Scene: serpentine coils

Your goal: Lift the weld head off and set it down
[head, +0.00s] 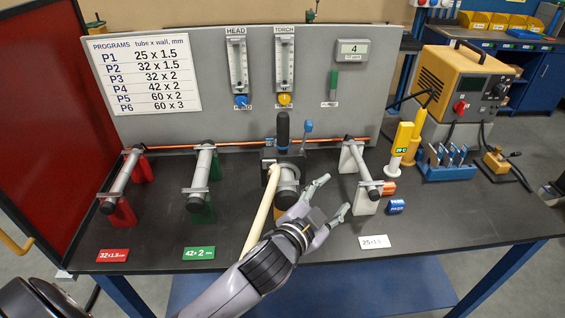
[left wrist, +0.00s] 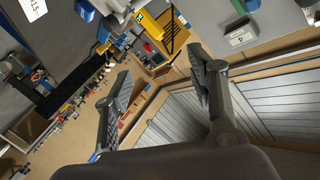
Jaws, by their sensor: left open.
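The weld head (head: 283,160) sits in the middle of the bench in the head view, on the central tube stand, with a black upright handle (head: 283,130) and a blue-tipped lever (head: 307,128). A cream hose (head: 262,210) runs from it toward the front edge. My left gripper (head: 333,197) is open and empty, just right of the weld head and apart from it, its fingers pointing right. In the left wrist view its two fingers (left wrist: 158,75) are spread with nothing between them. I cannot make out the weld head there. My right gripper is not in view.
Tube stands stand left, with red (head: 122,208) and green (head: 200,208) supports, and right, with a white one (head: 366,195). The bench's front right is clear.

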